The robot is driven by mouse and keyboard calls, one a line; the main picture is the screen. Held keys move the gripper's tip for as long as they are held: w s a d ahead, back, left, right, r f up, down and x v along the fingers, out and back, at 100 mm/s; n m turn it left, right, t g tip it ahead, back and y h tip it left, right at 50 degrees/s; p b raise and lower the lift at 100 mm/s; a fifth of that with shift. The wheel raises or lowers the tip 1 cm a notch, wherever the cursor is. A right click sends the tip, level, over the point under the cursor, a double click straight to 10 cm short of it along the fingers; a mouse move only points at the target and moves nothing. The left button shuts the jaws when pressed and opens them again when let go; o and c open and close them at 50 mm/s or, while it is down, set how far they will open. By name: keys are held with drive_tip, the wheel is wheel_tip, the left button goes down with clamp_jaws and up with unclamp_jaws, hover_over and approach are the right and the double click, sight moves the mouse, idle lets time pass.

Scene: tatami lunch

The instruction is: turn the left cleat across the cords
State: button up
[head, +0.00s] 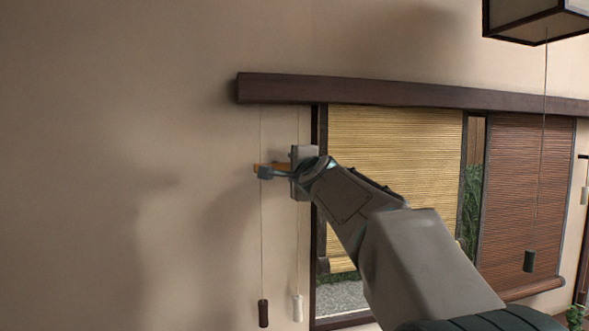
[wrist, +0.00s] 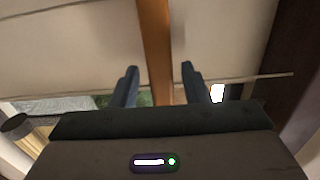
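A thin orange-brown wooden cleat (head: 256,166) shows on the beige wall beside my gripper (head: 266,173), mostly hidden by it in the head view. It looks roughly level there, crossing the line of the left cord (head: 261,225). In the wrist view the cleat (wrist: 153,45) runs up the picture between the two fingers of my gripper (wrist: 159,80). The fingers are apart, with a clear gap at the right of the cleat. A thin cord (wrist: 245,78) runs roughly at right angles to the cleat. I cannot tell whether a finger touches the wood.
A dark pull (head: 263,313) and a pale pull (head: 297,307) hang on the cords below. A dark wooden rail (head: 350,90) runs above. A yellow blind (head: 395,150) and a brown blind (head: 525,200) hang at the right. The wall at the left is bare.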

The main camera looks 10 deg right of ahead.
drive_tip(key=shift+s, duration=0.15)
drive_tip(key=s+b, duration=0.1)
drive_tip(key=s, duration=1.2)
drive_tip(key=shift+s, duration=0.3)
drive_tip(key=s+a+f+n+g+y, duration=0.1)
drive_tip(key=s+a+f+n+g, duration=0.2)
drive_tip(key=f, duration=0.5)
drive_tip(key=s+f+n+g, duration=0.2)
drive_tip(key=f+n, duration=0.2)
drive_tip(key=f, duration=0.5)
drive_tip(key=s+a+f+n+g+y, duration=0.1)
drive_tip(key=s+a+f+n+g, duration=0.2)
drive_tip(key=f, duration=0.5)
drive_tip(key=s+d+f+n+g+h, duration=0.2)
drive_tip(key=s+f+n+g, duration=0.5)
drive_tip(key=s+f, duration=0.7)
wheel_tip(320, 180, down, 2)
drive_tip(key=shift+s+d+f+n, duration=0.15)
drive_tip(key=shift+s+d+n, duration=0.15)
drive_tip(key=shift+n, duration=0.3)
